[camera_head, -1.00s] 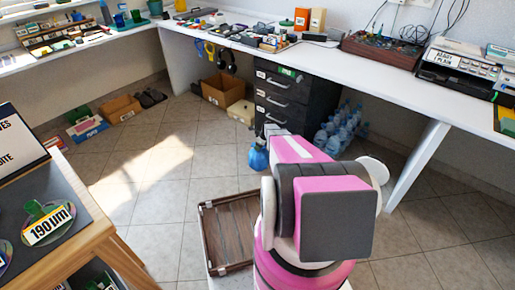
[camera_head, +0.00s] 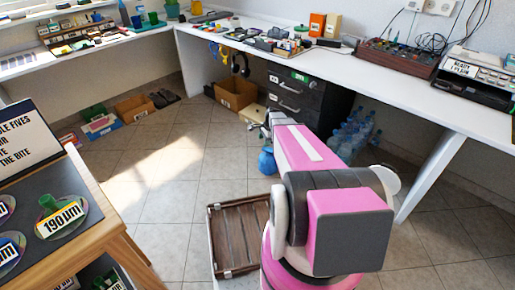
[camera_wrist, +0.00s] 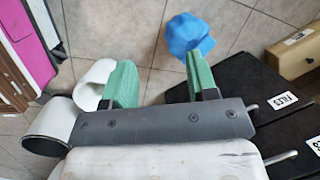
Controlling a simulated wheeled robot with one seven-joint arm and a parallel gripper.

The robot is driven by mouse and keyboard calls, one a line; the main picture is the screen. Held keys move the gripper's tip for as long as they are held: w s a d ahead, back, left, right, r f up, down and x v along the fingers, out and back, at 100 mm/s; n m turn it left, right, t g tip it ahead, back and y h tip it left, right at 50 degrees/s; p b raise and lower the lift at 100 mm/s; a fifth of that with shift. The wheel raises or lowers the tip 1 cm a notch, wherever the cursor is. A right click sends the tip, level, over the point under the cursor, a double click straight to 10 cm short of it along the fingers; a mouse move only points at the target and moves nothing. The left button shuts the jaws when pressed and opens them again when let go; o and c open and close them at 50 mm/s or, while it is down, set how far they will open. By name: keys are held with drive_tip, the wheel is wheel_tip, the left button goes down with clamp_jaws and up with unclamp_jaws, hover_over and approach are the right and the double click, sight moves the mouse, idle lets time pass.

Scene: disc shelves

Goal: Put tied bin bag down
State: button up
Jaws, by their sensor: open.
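The tied bin bag (camera_head: 267,161) is blue and rests on the tiled floor in front of the dark drawer unit, left of the water bottles. It also shows in the wrist view (camera_wrist: 188,35), just beyond the tip of the right green finger. My gripper (camera_head: 257,124) is above the bag in the head view, with a small gap between them. In the wrist view my gripper (camera_wrist: 160,62) has its two green fingers spread, with bare floor between them. My pink arm stands in front and hides part of the floor to the right of the bag.
The drawer unit (camera_head: 290,93) stands close behind my gripper. Several bottles (camera_head: 350,138) stand right of the bag. A slatted brown wooden crate (camera_head: 214,240) lies on the floor nearer me. A cardboard box (camera_head: 236,94) is behind left.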

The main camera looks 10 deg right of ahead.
drive_tip(key=s+a+r+n+h, duration=0.1)
drive_tip(key=s+a+r+n, duration=0.2)
drive_tip(key=s+r+n, duration=0.2)
drive_tip(key=s+a+r+n+h, duration=0.1)
drive_tip(key=s+a+r+n, duration=0.2)
drive_tip(key=s, duration=0.7)
drive_tip(key=s+a+r+n+g, duration=0.1)
drive_tip(key=s+a+r+n, duration=0.3)
drive_tip(key=s+r+n, duration=0.3)
drive_tip(key=shift+s+r+h, duration=0.4)
drive_tip(key=shift+s+r, duration=0.1)
drive_tip(key=shift+r, duration=0.1)
